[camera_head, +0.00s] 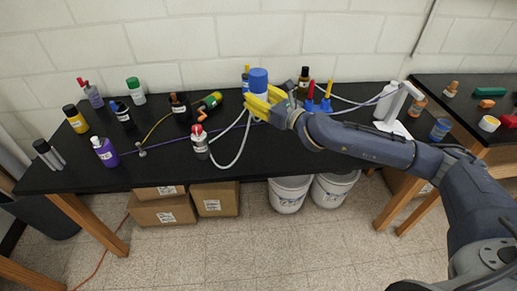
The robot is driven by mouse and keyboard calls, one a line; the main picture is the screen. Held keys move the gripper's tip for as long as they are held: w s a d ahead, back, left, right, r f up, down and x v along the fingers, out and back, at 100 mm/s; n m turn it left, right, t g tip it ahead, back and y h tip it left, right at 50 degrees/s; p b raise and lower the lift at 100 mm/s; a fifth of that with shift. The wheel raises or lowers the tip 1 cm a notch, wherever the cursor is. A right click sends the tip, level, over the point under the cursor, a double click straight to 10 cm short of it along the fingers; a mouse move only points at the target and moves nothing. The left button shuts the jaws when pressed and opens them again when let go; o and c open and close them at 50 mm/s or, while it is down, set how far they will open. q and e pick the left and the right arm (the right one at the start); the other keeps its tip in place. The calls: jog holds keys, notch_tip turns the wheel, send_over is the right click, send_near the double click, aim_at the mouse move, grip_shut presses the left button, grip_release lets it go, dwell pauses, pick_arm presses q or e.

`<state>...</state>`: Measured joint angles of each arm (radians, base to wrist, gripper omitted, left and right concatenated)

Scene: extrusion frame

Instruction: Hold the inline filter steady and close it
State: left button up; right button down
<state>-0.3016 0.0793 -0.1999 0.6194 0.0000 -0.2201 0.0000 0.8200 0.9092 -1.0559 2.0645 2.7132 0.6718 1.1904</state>
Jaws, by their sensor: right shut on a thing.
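My right gripper (257,102), with yellow fingers, is over the back middle of the black table, its arm coming in from the right. It is shut on a blue cylinder (258,79) that stands upright out of the top of the fingers. The cylinder's lower part is hidden by the fingers. No part is clearly recognizable as the inline filter; I cannot tell whether this cylinder is part of it. My left gripper is not in view.
The black table (85,178) carries several bottles on its left half, including a purple one (104,151) and a red-capped one (200,142). A white looped tube (240,150) lies near the gripper. A white stand (392,108) is at the right.

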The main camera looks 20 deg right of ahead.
notch_tip(320, 180, down, 15)
jog(key=shift+f, duration=0.15)
dwell(0.4)
jog(key=shift+f, duration=1.95)
jog(key=shift+f, duration=0.1)
jog(key=c, duration=0.7)
grip_release()
jog(key=shift+o, duration=0.2)
jog(key=shift+s, duration=0.1)
jog(key=v, duration=1.2)
